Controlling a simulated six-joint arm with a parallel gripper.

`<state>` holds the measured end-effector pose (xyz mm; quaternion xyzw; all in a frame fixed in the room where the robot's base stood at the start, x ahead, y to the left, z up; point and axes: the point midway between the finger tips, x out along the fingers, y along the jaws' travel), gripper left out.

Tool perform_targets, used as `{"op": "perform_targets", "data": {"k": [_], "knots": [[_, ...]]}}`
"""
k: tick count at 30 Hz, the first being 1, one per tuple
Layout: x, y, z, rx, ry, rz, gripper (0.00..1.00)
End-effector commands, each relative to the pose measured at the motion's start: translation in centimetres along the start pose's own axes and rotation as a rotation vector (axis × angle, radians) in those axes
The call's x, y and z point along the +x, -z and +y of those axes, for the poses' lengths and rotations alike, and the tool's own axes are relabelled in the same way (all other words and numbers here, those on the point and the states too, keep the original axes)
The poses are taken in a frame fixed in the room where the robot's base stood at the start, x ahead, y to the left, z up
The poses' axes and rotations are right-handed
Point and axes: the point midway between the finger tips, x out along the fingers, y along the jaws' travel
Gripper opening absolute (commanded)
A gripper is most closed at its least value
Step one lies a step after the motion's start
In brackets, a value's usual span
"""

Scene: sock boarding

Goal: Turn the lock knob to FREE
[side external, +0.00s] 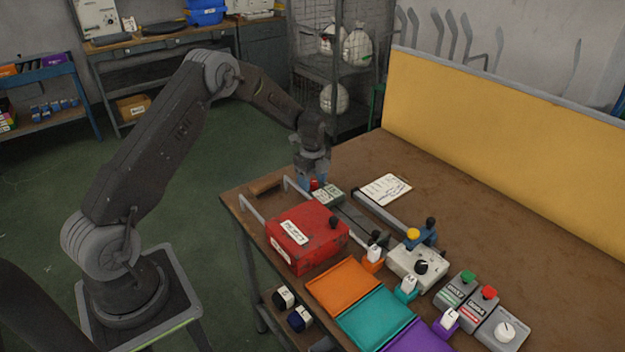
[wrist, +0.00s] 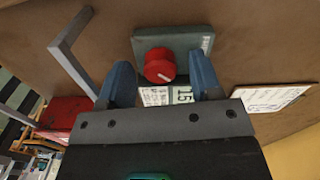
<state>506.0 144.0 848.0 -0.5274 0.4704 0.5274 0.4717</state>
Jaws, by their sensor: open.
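The lock knob is a round red knob (wrist: 160,66) with a white pointer line, on a grey-green box (wrist: 199,42) with a printed label below it. In the wrist view the pointer slants toward the lower right; I cannot read which position it marks. My gripper (wrist: 162,78) is open, its two blue fingers on either side of the knob with a gap to each. In the side view my gripper (side external: 312,183) points down over the box (side external: 329,195) at the table's far left end, and the red knob (side external: 315,184) shows partly behind a finger.
A grey metal bracket (wrist: 72,50) stands left of the box in the wrist view. A red machine (side external: 305,237) stands nearer the camera. A clipboard (side external: 386,188) lies to the right. Coloured trays (side external: 345,286) and control boxes fill the front.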

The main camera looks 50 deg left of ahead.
Motion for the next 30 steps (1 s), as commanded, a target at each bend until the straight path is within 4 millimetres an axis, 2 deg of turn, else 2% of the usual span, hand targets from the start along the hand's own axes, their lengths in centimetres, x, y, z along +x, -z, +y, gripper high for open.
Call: {"op": "perform_targets", "data": {"k": [7,23,26,30], "knots": [[0.08,0.0,-0.01,0.0,0.0,0.0,0.59],[0.05,0.0,-0.01,0.0,0.0,0.0,0.1],[0.05,0.0,-0.01,-0.015,0.0,0.0,0.09],[0.05,0.02,0.01,-0.118,-0.001,0.001,0.09]]}}
